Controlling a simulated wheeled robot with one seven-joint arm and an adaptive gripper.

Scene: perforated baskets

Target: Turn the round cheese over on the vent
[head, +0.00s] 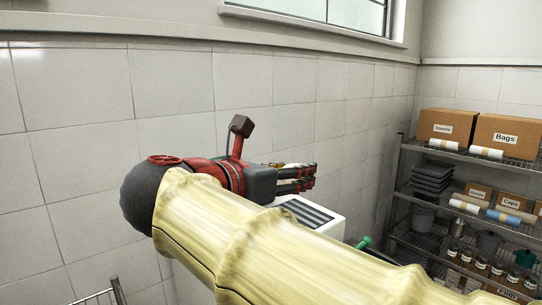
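The vent (322,213) is a white box with dark slats on its top. It stands against the tiled wall, and my yellow-covered arm hides its lower left part. My gripper (311,177) is black and red and points right, above the vent's far side in the picture. A small tan patch shows behind the fingers, too small to identify. I cannot make out the round cheese; my arm and gripper may hide it.
A wire shelf rack (401,190) stands at the right with cardboard boxes (509,136), rolls, dark trays and jars. A green thing (364,243) shows beside the vent. A metal rail (118,290) is at the bottom left. The tiled wall is close behind my gripper.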

